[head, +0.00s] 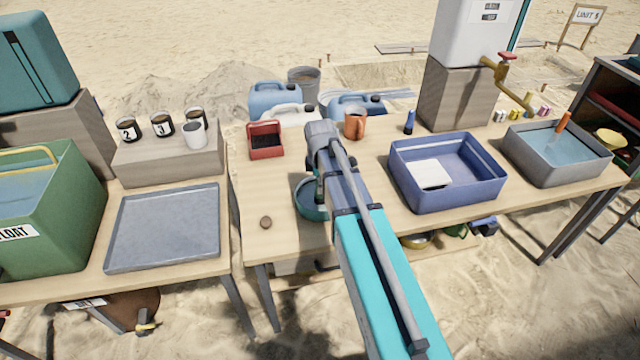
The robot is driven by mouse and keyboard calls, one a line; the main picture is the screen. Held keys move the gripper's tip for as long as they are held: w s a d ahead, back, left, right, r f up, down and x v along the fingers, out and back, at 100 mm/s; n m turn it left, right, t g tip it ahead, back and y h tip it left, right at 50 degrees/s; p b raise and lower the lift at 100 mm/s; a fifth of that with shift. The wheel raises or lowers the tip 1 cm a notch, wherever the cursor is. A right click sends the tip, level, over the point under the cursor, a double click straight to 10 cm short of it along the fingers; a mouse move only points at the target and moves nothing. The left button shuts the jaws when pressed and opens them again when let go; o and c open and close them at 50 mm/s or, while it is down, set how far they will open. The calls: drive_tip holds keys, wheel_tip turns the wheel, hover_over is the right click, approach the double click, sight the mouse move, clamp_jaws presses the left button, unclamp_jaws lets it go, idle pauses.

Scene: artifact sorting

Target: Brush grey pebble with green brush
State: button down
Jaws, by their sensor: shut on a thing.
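A small brownish-grey pebble (265,222) lies alone on the front left of the middle wooden table (285,240). My arm reaches in from the lower right over this table. My gripper (319,188) is mostly hidden behind my arm, above or beside a teal bowl (310,207) to the right of the pebble. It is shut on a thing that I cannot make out. No green brush shows clearly.
A red box (265,140) and an orange mug (355,124) stand at the table's back. A blue basin (445,200) is on the right. A grey tray (160,255) lies on the left table across a narrow gap. The tabletop around the pebble is clear.

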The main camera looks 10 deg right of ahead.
drive_tip(key=shift+w, duration=0.15)
drive_tip(key=shift+w, duration=0.9)
drive_tip(key=shift+s, duration=0.1)
drive_tip(key=shift+s+f, duration=0.1)
drive_tip(key=shift+s, duration=0.9)
drive_tip(key=shift+r+p, duration=4.45)
drive_tip(key=shift+r, duration=0.1)
